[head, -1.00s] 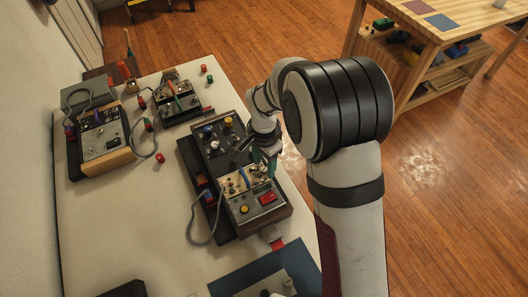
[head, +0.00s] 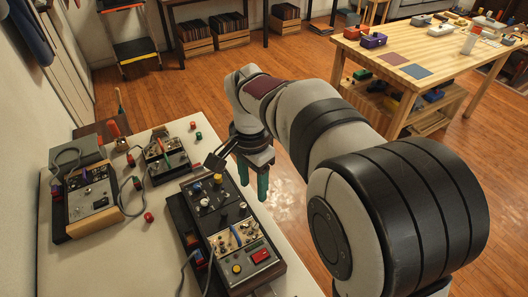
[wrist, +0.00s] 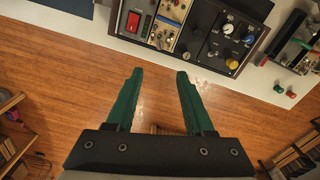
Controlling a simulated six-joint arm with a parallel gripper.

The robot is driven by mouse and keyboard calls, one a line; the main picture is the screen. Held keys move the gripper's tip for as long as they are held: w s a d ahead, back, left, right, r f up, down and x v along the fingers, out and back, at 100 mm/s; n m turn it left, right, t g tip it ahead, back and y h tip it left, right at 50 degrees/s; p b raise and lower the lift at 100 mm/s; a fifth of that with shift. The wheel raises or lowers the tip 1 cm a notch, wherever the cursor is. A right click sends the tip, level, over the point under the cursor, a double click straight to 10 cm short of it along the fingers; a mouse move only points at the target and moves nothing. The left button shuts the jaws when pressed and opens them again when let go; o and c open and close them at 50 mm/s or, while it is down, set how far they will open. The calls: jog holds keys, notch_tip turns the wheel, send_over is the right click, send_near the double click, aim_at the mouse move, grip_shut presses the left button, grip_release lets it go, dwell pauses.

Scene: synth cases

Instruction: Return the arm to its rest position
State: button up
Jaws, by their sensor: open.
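My gripper (head: 253,185) has green fingers that are spread apart with nothing between them. In the head view it hangs beside the right edge of the white table, close to the panel box (head: 228,225) with knobs and a red switch. In the wrist view the gripper (wrist: 154,75) points over the wooden floor, and the panel box (wrist: 215,35) lies beyond the fingertips at the table edge. The fingers touch nothing that I can see. My arm reaches in from the lower right of the head view.
The white table (head: 110,265) also bears a grey device (head: 90,200), a smaller device (head: 165,155) and small red and green pieces. A wooden workbench (head: 375,55) with a shelf stands at the upper right. Open floor (head: 290,215) lies between the two.

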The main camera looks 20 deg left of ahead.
jog(key=s+d+r+y, duration=0.1)
jog(key=s+d+r, duration=0.2)
jog(key=s+d, duration=1.15)
jog(key=s+d+f, duration=0.2)
jog(key=s+d, duration=0.2)
jog(key=s, duration=0.2)
jog(key=shift+s+d+f+n+y, duration=0.2)
jog(key=shift+s+d+n+y, duration=0.1)
jog(key=shift+y, duration=0.1)
